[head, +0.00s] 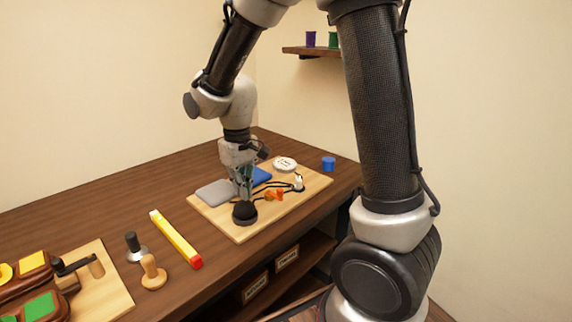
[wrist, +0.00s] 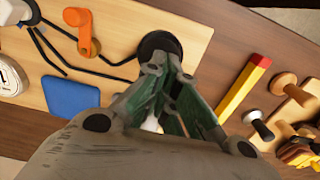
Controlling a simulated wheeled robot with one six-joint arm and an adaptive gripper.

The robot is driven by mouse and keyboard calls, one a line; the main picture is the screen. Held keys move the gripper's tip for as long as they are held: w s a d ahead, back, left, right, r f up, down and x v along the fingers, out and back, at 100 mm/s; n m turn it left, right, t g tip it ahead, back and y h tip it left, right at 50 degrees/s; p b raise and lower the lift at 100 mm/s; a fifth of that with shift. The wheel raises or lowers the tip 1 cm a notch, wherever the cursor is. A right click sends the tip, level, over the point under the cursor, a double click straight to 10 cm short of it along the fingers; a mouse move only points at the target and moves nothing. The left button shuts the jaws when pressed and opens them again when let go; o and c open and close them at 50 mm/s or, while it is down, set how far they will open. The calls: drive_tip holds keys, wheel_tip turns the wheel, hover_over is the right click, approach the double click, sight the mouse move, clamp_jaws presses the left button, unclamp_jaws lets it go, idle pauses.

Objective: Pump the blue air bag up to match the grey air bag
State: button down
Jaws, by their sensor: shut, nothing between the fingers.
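The blue air bag (head: 261,176) lies flat-looking on a light wooden board (head: 225,227), partly behind my gripper; it also shows in the wrist view (wrist: 70,96). The grey air bag (head: 213,192) lies beside it on the left; I cannot make it out in the wrist view. A black round pump bulb (head: 244,212) stands at the board's front edge, also in the wrist view (wrist: 158,43). My gripper (head: 243,197) points down just above the bulb, fingers shut and empty; contact cannot be told. An orange lever (head: 273,195) sits right of the bulb.
Black hoses run to a white fitting (head: 298,182). A white round dial (head: 285,163) and a blue cup (head: 328,163) are behind. The table's back left is clear.

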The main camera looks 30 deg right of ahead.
sight(244, 201)
drive_tip(key=shift+f, duration=1.8)
drive_tip(key=shift+r, duration=1.95)
drive_tip(key=shift+r, duration=2.5)
